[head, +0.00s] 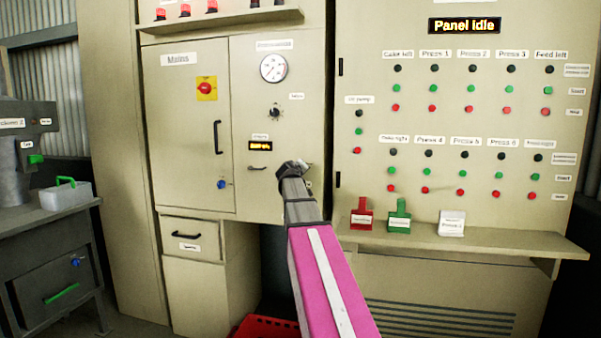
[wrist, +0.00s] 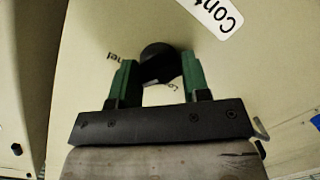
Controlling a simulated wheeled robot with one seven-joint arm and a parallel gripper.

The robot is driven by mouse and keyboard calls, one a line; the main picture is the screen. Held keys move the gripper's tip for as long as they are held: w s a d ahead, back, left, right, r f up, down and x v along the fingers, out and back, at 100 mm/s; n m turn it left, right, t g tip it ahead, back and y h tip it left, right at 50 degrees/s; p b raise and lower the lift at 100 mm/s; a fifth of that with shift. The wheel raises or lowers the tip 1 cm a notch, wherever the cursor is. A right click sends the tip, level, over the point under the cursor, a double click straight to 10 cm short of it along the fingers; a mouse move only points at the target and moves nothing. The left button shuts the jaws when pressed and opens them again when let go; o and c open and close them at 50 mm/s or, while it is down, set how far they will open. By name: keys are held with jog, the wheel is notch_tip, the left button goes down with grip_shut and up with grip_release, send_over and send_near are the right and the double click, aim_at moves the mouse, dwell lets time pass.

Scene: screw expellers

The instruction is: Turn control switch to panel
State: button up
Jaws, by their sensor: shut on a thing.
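The control switch is a round black knob (wrist: 160,58) on the beige cabinet face in the wrist view. Labels around it are partly cut off: one starts "Cont", one ends "nel" at the left, and one starts "Lo" below right of the knob. My gripper (wrist: 158,82) has its two green fingers on either side of the knob, shut on it. In the head view my gripper (head: 292,167) reaches the cabinet below the small orange display, and it hides most of the switch. I cannot tell which label the knob points at.
A gauge (head: 273,67), another black knob (head: 275,112) and the orange display (head: 261,146) are above my gripper. The Mains door (head: 185,150) is at the left. At the right, a button panel reads "Panel Idle" (head: 464,26), over a shelf (head: 480,238) with red and green holders. A red crate (head: 265,327) is below.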

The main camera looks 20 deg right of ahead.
jog(key=shift+r+m+y, duration=0.1)
jog(key=shift+m+y, duration=0.2)
jog(key=shift+m, duration=0.7)
jog(key=o, duration=0.9)
jog(key=shift+d, duration=0.1)
jog(key=shift+s, duration=0.1)
jog(key=v, duration=1)
jog(key=shift+s+a, duration=0.2)
jog(key=shift+s, duration=0.1)
